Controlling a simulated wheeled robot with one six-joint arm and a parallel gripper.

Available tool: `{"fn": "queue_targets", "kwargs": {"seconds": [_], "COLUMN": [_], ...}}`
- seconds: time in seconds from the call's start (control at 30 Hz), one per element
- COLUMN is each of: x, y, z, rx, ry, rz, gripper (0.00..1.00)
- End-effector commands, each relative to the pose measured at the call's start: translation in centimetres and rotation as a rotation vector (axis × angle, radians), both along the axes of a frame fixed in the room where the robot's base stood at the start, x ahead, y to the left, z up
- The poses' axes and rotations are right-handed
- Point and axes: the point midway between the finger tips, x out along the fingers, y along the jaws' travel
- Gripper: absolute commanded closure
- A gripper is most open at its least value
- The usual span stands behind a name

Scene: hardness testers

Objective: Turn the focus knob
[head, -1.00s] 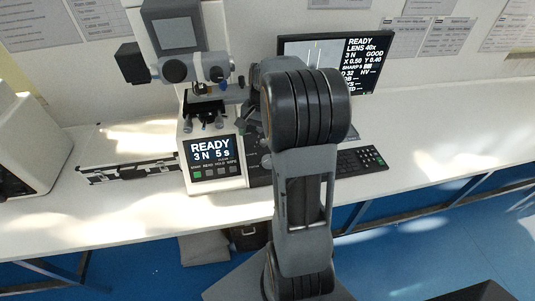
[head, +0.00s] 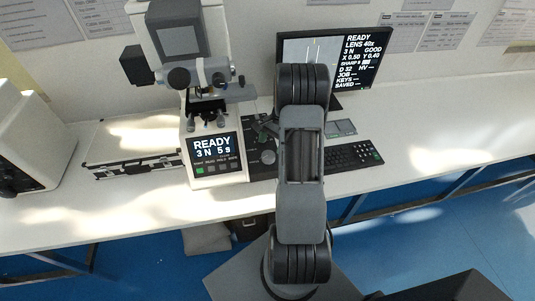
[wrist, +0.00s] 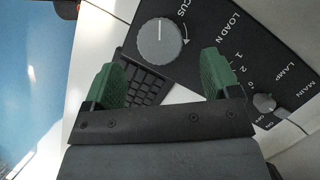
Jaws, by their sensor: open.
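The focus knob (wrist: 160,42) is a large round grey dial with a white pointer line on a dark panel, beside partly visible "CUS" lettering and a curved arrow. It fills the upper middle of the wrist view. My gripper (wrist: 162,72) is open, its two green fingers wide apart and empty. The knob lies ahead of the gap between the fingertips, and neither finger appears to touch it. In the head view a grey knob (head: 268,157) shows on the panel beside the tester (head: 214,165), left of my arm. My gripper is mostly hidden there behind my arm.
A small lamp knob (wrist: 264,103) sits right of the fingers on the same panel. A keyboard (head: 352,154) lies right of my arm, with a monitor (head: 366,62) behind. A flat case (head: 125,155) lies left of the tester. The bench's right side is clear.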

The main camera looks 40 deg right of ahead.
Motion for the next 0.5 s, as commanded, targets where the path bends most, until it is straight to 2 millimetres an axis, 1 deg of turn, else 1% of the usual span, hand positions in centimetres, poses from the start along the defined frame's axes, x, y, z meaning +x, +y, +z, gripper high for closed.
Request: {"fn": "queue_targets", "kwargs": {"seconds": [0.1,0.2,0.33,0.5], "x": [-0.2,-0.3,-0.4,-0.5], "y": [0.9,1.4,1.8,2.1], "z": [-1.8,-3.1,-4.3,-5.2], "rx": [0.003,0.003,0.001,0.000], "ry": [0.002,0.002,0.001,-0.001], "rz": [0.002,0.001,0.001,0.002], "gripper": [0.18,0.18,0.18,0.18]}}
